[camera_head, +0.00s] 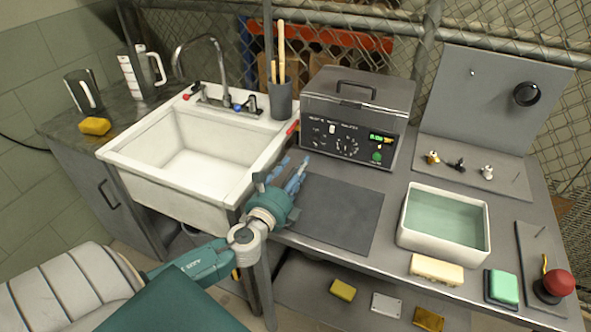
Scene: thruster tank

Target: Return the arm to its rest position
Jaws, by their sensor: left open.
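My left arm comes in from the lower left of the head view. My left gripper (292,174) is open and empty, with its blue fingers pointing up and away over the front left part of the bench. It appears above the left edge of a dark grey mat (338,215), just right of the white sink (198,160). I cannot tell its exact height above the bench. My right gripper does not show.
A grey machine (357,115) with lit displays stands behind the mat. A white basin of greenish liquid (446,222) stands to the right.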

